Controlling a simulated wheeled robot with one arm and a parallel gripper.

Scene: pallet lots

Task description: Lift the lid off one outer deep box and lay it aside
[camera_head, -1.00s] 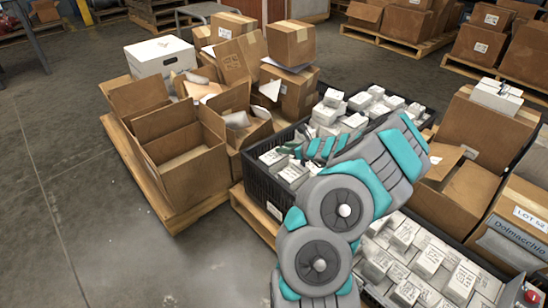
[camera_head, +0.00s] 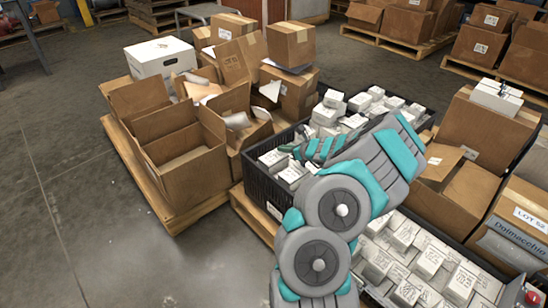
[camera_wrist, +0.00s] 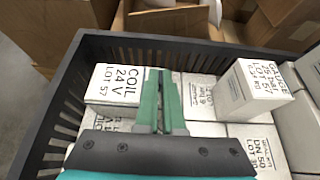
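A white lidded box (camera_head: 160,58) stands at the back left among open brown cartons in the head view. The black crate (camera_head: 262,190) holds many small white boxes; its slotted wall also shows in the wrist view (camera_wrist: 55,110). My gripper (camera_wrist: 158,72) is over this crate, with its two teal fingers close together and nothing visibly held. A white box marked COIL 24V LOT 57 (camera_wrist: 115,84) is just left of the fingers, and a tilted white box (camera_wrist: 250,88) is to their right. In the head view my arm hides part of the crate.
Open brown cartons (camera_head: 185,165) crowd the left pallet (camera_head: 150,190). A second crate area of white boxes (camera_head: 425,255) lies at the front right, beside tall cartons (camera_head: 485,130). The grey floor (camera_head: 75,200) at the left is clear.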

